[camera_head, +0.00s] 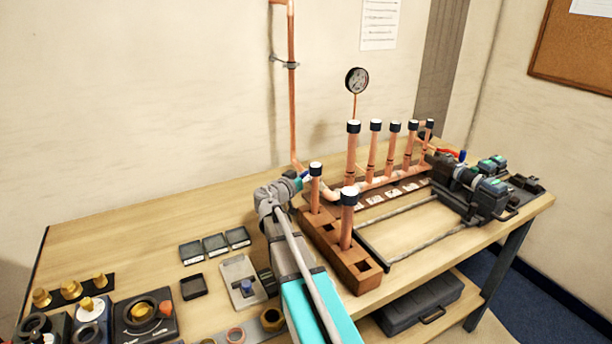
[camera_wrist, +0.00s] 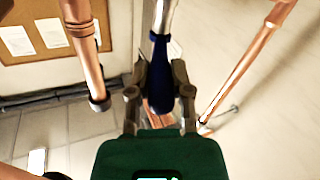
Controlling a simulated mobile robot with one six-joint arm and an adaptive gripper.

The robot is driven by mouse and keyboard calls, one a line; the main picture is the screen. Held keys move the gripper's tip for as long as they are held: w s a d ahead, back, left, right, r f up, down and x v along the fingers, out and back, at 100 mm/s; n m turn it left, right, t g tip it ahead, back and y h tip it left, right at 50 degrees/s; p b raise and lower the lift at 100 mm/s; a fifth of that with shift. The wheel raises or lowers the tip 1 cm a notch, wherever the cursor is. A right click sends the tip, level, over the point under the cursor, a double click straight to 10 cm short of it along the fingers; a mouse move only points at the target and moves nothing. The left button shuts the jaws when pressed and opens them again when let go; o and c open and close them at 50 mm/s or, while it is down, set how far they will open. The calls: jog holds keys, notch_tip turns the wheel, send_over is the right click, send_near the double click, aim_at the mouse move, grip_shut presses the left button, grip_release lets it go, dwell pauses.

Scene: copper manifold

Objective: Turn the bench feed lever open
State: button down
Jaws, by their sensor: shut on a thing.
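The feed lever has a blue grip (camera_wrist: 159,62) on a pale metal shaft (camera_wrist: 165,14), seen in the wrist view. My gripper (camera_wrist: 157,78) has its two dark fingers on either side of the blue grip and is shut on it. In the head view my gripper (camera_head: 302,180) is by the wall pipe's lower end, behind the wooden block of upright copper pipes. A small bit of blue (camera_head: 307,175) shows at its tip there. The valve body and the lever's exact angle are hidden by my arm and the pipes.
A wooden block (camera_head: 325,236) with capped copper pipes stands just right of my arm. The copper manifold (camera_head: 375,184) with several capped risers and a gauge (camera_head: 356,81) is behind it. Small trays (camera_head: 215,244) and fittings lie to the left. The bench's back left is clear.

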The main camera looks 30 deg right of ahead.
jog(key=shift+d, duration=0.1)
jog(key=c, duration=0.5)
grip_release()
jog(key=shift+c, duration=0.2)
jog(key=shift+s+a, duration=0.1)
jog(key=shift+a, duration=0.1)
jog(key=v, duration=1.1)
jog(key=shift+a, duration=0.3)
jog(key=shift+c, duration=0.2)
